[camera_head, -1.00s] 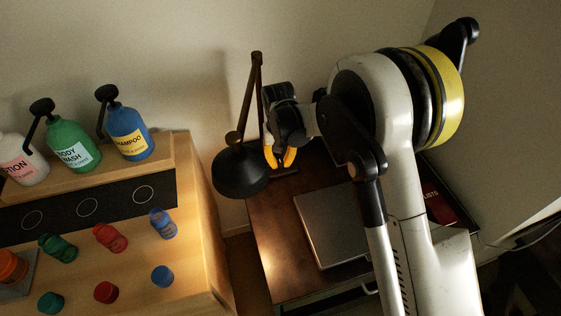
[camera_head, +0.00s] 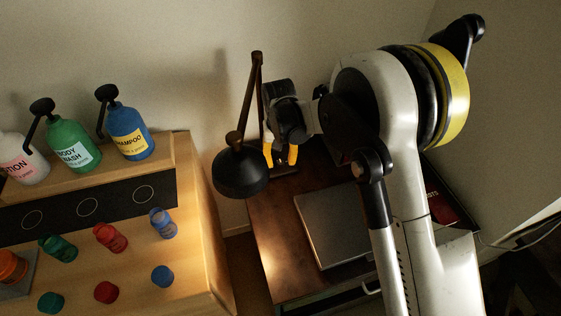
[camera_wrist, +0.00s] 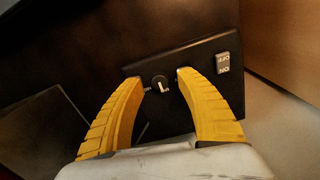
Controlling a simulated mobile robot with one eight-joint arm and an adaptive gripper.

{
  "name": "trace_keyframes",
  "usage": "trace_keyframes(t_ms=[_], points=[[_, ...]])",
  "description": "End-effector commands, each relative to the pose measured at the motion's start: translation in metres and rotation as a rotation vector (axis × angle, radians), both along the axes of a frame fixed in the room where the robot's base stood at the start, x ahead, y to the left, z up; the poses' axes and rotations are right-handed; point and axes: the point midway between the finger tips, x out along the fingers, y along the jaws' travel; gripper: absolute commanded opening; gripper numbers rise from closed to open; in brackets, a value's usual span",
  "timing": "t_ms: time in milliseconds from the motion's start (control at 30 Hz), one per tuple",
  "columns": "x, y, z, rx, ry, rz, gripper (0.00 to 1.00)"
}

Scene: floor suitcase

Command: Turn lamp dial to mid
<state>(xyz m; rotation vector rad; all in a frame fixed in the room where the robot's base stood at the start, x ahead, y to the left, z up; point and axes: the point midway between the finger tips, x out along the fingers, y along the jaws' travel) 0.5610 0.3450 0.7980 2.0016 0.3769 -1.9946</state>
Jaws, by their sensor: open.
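The desk lamp (camera_head: 240,172) has a black shade and a thin brown arm, and stands at the back of the dark nightstand. Its black base (camera_wrist: 190,65) shows in the wrist view, with a small round black dial (camera_wrist: 160,84) bearing a light mark. My gripper (camera_wrist: 162,78) is open, its yellow fingers on either side of the dial, with the tips near it. I cannot tell whether they touch it. In the head view my gripper (camera_head: 281,160) points down beside the lamp shade, which partly hides the base.
A grey switch plate (camera_wrist: 223,62) sits right of the dial on the base. A closed silver laptop (camera_head: 330,228) lies on the nightstand (camera_head: 275,240). Left is a wooden cabinet (camera_head: 205,230) with pump bottles (camera_head: 130,130) and coloured caps. A dark red book (camera_head: 440,203) lies at right.

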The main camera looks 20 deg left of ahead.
Motion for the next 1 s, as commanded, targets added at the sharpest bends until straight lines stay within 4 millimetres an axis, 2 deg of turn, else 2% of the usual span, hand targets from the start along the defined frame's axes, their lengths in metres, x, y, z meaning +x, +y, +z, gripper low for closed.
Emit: trace_keyframes(t_ms=[300, 500, 700, 1000], points=[[-0.001, 0.001, 0.068, 0.000, 0.000, 0.000, 0.43], [-0.001, 0.002, 0.101, 0.000, 0.000, 0.000, 0.43], [-0.001, 0.002, 0.112, 0.000, 0.000, 0.000, 0.43], [-0.001, 0.002, 0.112, 0.000, 0.000, 0.000, 0.43]])
